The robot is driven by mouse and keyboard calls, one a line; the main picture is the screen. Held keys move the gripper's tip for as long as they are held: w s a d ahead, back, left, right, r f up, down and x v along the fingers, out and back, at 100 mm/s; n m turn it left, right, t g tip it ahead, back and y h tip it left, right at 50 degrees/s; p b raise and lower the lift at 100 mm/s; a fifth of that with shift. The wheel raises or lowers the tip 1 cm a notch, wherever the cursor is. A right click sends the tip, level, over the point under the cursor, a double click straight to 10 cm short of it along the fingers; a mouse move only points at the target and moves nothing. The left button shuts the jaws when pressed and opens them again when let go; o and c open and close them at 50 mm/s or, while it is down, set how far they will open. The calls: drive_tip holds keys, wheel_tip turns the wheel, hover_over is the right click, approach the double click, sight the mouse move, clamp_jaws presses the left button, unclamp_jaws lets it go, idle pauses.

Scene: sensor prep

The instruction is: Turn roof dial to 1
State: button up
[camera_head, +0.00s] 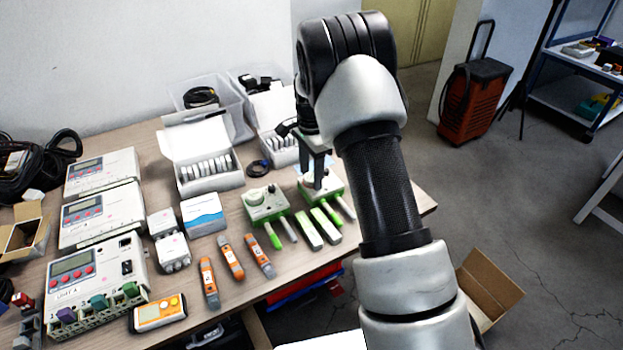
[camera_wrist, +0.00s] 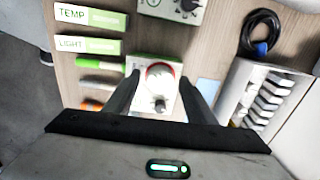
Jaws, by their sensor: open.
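No label reading "roof" is legible in either view. My gripper (camera_head: 317,172) points down over the right of two small pale boxes with green bases (camera_head: 331,188). In the wrist view my gripper (camera_wrist: 160,78) is open, with one finger on each side of that box's face (camera_wrist: 143,63). The face carries a round white part with a red ring (camera_wrist: 158,74) and a small grey knob (camera_wrist: 160,105). I cannot tell whether the fingers touch anything. The other box (camera_head: 265,203) stands to the left; its black dial shows in the wrist view (camera_wrist: 188,6). Dial settings are unreadable.
Flat blocks (camera_head: 308,231), labelled TEMP (camera_wrist: 72,14) and LIGHT (camera_wrist: 72,44) in the wrist view, lie nearby. Orange-grey sensors (camera_head: 231,257), a white open box (camera_head: 207,183) and a black cable coil (camera_head: 258,168) are around. The table's front edge is close.

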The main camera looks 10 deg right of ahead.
drive_tip(key=shift+c, duration=0.4)
drive_tip(key=c, duration=0.6)
drive_tip(key=shift+c, duration=0.2)
drive_tip(key=o, duration=1.1)
drive_tip(key=shift+r+p, duration=0.55)
drive_tip(key=shift+r, duration=0.15)
drive_tip(key=shift+r+p, duration=2.1)
drive_tip(key=shift+r, duration=0.8)
